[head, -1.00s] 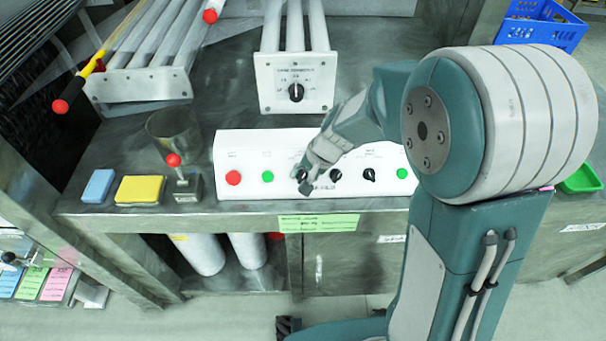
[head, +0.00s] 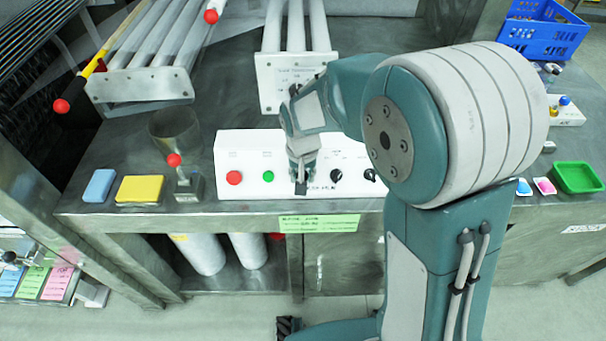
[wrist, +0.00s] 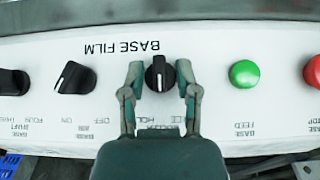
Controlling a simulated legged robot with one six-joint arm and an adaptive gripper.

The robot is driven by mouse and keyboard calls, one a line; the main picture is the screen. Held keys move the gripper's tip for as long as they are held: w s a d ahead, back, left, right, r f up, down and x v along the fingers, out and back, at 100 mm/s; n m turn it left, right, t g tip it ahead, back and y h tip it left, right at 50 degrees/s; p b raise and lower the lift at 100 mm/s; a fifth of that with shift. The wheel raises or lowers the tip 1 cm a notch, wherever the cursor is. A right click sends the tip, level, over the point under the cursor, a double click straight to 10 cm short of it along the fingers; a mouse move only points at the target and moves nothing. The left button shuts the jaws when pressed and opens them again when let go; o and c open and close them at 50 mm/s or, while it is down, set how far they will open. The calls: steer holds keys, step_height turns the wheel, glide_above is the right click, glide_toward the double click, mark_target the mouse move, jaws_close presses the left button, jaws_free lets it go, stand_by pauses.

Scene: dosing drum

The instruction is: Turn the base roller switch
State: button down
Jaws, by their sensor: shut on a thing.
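The white control panel (head: 225,152) lies along the bench's front. In the wrist view its lettering, BASE FILM (wrist: 122,47), appears upside down. The black rotary switch (wrist: 159,74) sits between my gripper's (wrist: 160,68) two fingers, one on each side. Its ridge runs roughly up and down in that view, with a white mark. The small print under it is partly covered by my gripper. My gripper is shut on this switch. In the head view my gripper (head: 301,187) points down at the panel and hides the switch.
Another black switch (wrist: 73,77) is close on the left in the wrist view. A green button (wrist: 243,73) and red button (wrist: 312,72) are on the right. In the head view a roller unit (head: 290,95) stands behind the panel, and yellow (head: 139,188) and blue (head: 99,186) blocks lie left.

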steer(key=n+h, duration=0.1)
steer(key=h, duration=0.1)
steer(key=n+h, duration=0.2)
steer(key=shift+a+n, duration=0.2)
steer(key=shift+n, duration=0.1)
steer(key=shift+t+h, duration=0.3)
steer(key=shift+h, duration=0.1)
steer(key=c, duration=0.7)
jaws_free()
steer(key=shift+a, duration=0.1)
steer(key=v, duration=1.2)
steer(key=shift+f, duration=0.1)
